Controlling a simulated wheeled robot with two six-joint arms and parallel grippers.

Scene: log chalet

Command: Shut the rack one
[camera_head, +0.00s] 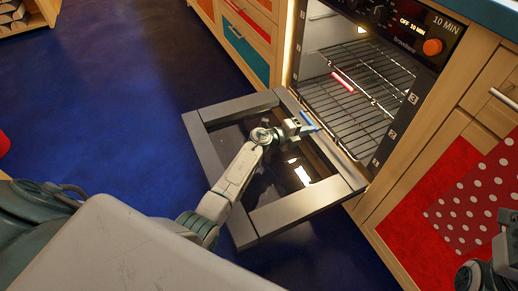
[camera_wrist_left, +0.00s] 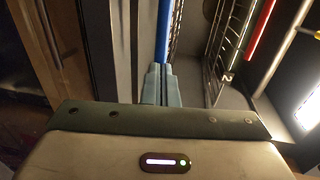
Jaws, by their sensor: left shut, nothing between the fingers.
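The oven's wire racks (camera_head: 362,119) show through its open front. A red strip (camera_head: 343,81) marks a higher rack, and it also shows in the left wrist view (camera_wrist_left: 260,30). A blue strip (camera_head: 311,119) lies lower, at the front of the oven opening; the left wrist view shows it (camera_wrist_left: 163,32) straight beyond my fingertips. My left gripper (camera_head: 305,126) is shut and empty, right at the blue strip; whether it touches is unclear. How far the low rack sticks out is hard to tell. My right gripper (camera_head: 507,236) is partly in view at the right edge.
The oven door (camera_head: 295,214) hangs open and flat beneath my left arm. The oven panel (camera_head: 408,27) with an orange knob is above. Wooden drawers (camera_head: 247,40) stand left of the oven, and a red dotted cloth (camera_head: 478,207) hangs at right. Blue floor lies clear at left.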

